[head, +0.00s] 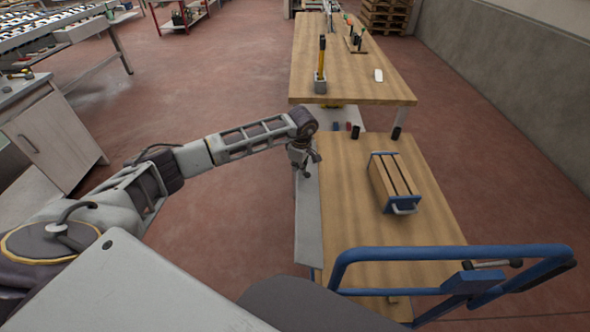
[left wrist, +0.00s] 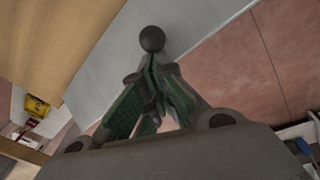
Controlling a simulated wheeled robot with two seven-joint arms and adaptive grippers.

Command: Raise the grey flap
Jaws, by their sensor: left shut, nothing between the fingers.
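The grey flap (head: 308,222) is a long, narrow panel along the left edge of the near wooden table (head: 345,210). Its exact tilt is hard to judge. In the left wrist view the flap (left wrist: 135,50) runs diagonally between the wood and the red floor. A dark round knob (left wrist: 152,39) shows there just beyond my fingertips; whether they touch it I cannot tell. My left gripper (head: 306,172) points down at the flap's far end. Its fingers (left wrist: 152,65) are shut with nothing between them. My right gripper is not in view.
A slatted wooden box with blue ends (head: 395,182) stands on the near table. A blue tubular handle (head: 450,253) rises at the table's near end. A second wooden table (head: 350,70) with tools stands beyond. The floor left of the flap is clear.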

